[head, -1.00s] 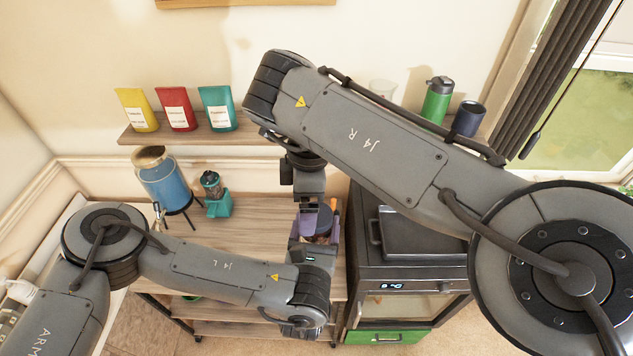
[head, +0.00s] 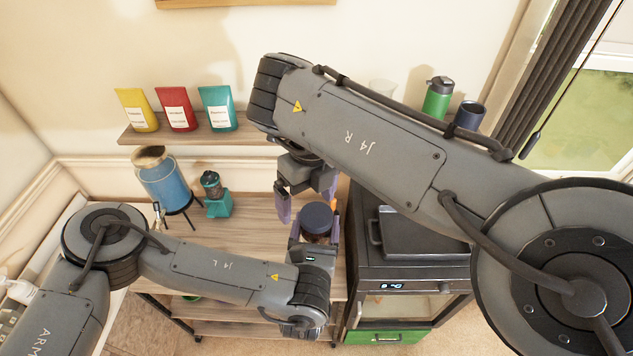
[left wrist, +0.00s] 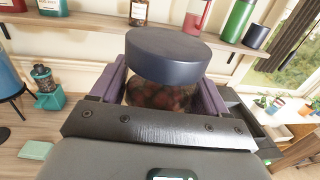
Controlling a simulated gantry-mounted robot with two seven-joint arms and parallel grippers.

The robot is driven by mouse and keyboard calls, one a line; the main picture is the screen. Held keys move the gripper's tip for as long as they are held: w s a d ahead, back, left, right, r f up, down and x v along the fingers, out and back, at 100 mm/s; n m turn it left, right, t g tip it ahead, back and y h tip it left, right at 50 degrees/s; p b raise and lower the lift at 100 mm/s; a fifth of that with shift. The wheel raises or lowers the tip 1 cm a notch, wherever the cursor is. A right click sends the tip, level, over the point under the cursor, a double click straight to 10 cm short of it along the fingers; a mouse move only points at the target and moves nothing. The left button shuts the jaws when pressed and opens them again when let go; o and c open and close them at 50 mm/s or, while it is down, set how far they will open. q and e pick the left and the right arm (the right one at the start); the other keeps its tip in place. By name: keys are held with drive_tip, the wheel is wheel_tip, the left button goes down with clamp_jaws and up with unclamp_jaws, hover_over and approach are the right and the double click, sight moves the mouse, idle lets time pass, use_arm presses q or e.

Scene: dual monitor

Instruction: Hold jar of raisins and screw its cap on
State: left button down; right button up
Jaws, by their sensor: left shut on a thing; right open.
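The jar of raisins (left wrist: 165,97) is clear with dark reddish contents. It stands between the fingers of my left gripper (left wrist: 165,88), which is shut on it; the same gripper shows in the head view (head: 316,238). The dark blue cap (left wrist: 168,55) sits on top of the jar and looks slightly tilted in the left wrist view; I cannot tell how tightly it is seated. It also shows in the head view (head: 317,216). My right gripper (head: 308,212) is open, its purple fingers pointing down just above and behind the cap.
The wooden table (head: 255,240) holds a blue dispenser (head: 164,185) and a teal grinder (head: 217,200) at left. A black appliance (head: 405,245) stands at right. The wall shelf (head: 190,134) carries colored bags, a green bottle (head: 437,100) and a dark cup (head: 468,117).

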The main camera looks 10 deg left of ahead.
sight(316, 215)
drive_tip(key=shift+w+d+r+n, duration=0.1)
drive_tip(key=shift+d+r+n, duration=0.1)
drive_tip(key=shift+n, duration=0.4)
drive_tip(key=shift+w+d+r+t+h, duration=0.25)
drive_tip(key=shift+d+r, duration=0.1)
drive_tip(key=shift+r, duration=0.1)
drive_tip(key=shift+w+d+r+t+h, duration=0.15)
drive_tip(key=shift+w+d+r, duration=0.15)
drive_tip(key=shift+r, duration=0.4)
drive_tip(key=shift+f, duration=4)
